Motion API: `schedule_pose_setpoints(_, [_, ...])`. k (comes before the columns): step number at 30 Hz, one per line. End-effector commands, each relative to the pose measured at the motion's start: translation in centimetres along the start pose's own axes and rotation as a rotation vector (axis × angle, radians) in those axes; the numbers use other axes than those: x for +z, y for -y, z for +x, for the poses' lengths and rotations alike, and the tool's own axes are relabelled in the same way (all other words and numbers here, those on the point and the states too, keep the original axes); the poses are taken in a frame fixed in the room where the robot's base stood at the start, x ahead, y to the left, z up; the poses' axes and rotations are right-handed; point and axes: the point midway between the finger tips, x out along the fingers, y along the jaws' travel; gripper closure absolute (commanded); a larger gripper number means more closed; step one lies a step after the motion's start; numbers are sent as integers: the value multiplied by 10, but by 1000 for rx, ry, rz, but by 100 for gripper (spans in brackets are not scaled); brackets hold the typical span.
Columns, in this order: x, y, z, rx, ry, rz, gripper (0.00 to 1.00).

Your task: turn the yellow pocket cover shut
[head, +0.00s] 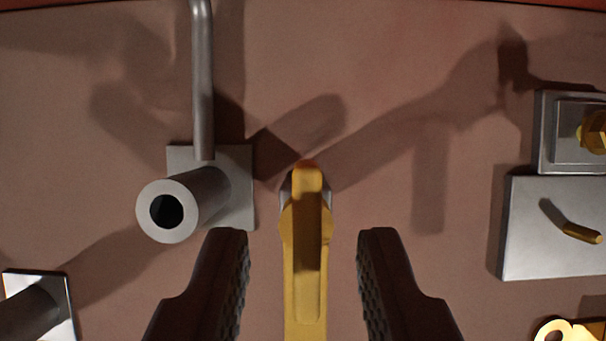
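A long yellow part (306,260), which looks like the pocket cover, runs upright in the picture at the centre. It has a raised bar along it and a rounded bulge near its upper end. A grey round piece (327,196) shows behind its top, mostly hidden. The cover's lower end is cut off by the frame. My gripper (304,250) is open, with one dark ribbed finger on each side of the yellow part. A clear gap shows on both sides, so neither finger visibly touches it. I cannot tell how deep the fingers reach.
A grey hollow tube (205,195) on a square plate stands left of centre, near the left finger. A grey rod (202,90) hangs above it. Metal boxes (555,225) with yellow knobs sit at the right. A yellow ringed piece (570,330) is at lower right.

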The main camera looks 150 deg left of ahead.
Motion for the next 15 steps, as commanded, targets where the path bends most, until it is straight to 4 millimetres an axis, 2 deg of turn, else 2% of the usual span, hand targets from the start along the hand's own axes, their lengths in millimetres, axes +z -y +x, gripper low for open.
schedule_pose_setpoints(4, [0,0,14,0,2,0,70])
schedule_pose_setpoints(13, [0,0,17,-1,0,0,70])
schedule_pose_setpoints(15, [0,0,17,-1,0,-1,89])
